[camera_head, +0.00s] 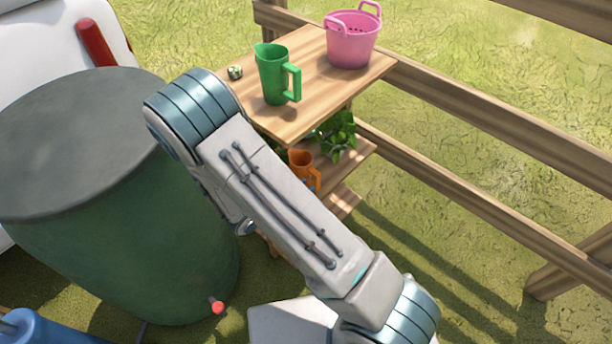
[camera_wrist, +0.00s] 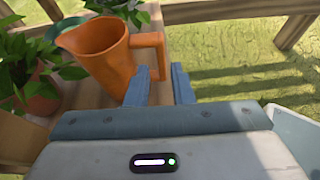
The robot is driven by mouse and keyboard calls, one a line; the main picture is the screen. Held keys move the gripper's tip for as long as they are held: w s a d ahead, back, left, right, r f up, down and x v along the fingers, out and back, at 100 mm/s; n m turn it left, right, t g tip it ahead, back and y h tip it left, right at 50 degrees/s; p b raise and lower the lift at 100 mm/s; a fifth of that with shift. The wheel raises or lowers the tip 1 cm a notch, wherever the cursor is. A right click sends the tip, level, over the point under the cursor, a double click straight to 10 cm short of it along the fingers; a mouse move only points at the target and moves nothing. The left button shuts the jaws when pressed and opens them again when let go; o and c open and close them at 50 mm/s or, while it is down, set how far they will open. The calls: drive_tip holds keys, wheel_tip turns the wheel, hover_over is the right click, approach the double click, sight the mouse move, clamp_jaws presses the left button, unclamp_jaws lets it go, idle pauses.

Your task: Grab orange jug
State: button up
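The orange jug (camera_wrist: 103,55) stands upright on a wooden shelf in the wrist view, its handle (camera_wrist: 158,42) toward the right. My gripper (camera_wrist: 161,70) is open, with two blue-grey fingers apart. The handle's lower part shows between the fingers, and the left finger overlaps the handle in the picture; I cannot tell if they touch. In the head view the jug (camera_head: 301,160) is on a lower shelf, partly hidden by my arm. My gripper is hidden there.
A potted plant (camera_wrist: 38,98) stands left of the jug. In the head view a green jug (camera_head: 272,75) and a pink basket (camera_head: 352,42) stand on the top shelf (camera_head: 322,88). A green barrel (camera_head: 130,235) is at left, and a wooden fence (camera_head: 480,125) is at right.

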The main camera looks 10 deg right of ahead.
sight(315, 182)
drive_tip(key=shift+b+x, duration=0.75)
drive_tip(key=shift+x, duration=2.25)
drive_tip(key=shift+r, duration=0.2)
clamp_jaws()
